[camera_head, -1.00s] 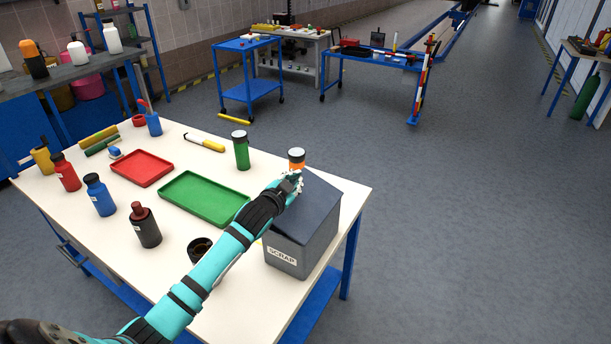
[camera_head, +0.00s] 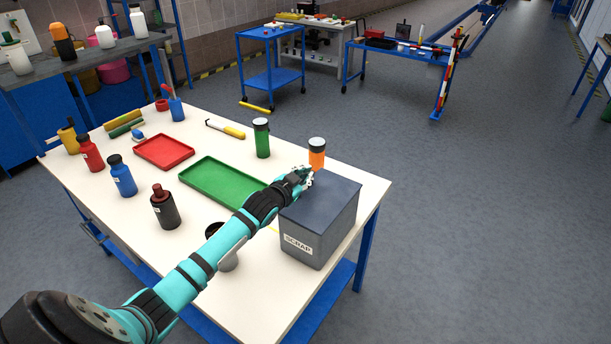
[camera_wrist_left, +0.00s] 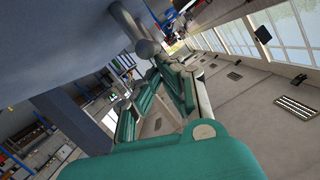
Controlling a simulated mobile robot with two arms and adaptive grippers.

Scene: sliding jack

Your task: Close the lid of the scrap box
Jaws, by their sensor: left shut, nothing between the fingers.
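The scrap box (camera_head: 316,239) is a dark grey box with a white SCRAP label, standing at the right end of the white table (camera_head: 255,305). Its lid (camera_head: 325,200) lies flat across the top and looks closed; I see no gap. My left gripper (camera_head: 304,178) is shut and empty at the lid's back-left edge; I cannot tell whether it touches the lid. The left wrist view shows the gripper's teal and grey links (camera_wrist_left: 165,85) beside a large blue-grey surface that I cannot identify for sure. My right gripper is not in view.
An orange jar (camera_head: 317,152) stands just behind the box and a green jar (camera_head: 262,138) left of it. A green tray (camera_head: 220,184), a red tray (camera_head: 163,151) and several bottles are on the table. A dark cup (camera_head: 224,262) is partly behind my arm. Floor right of the table is clear.

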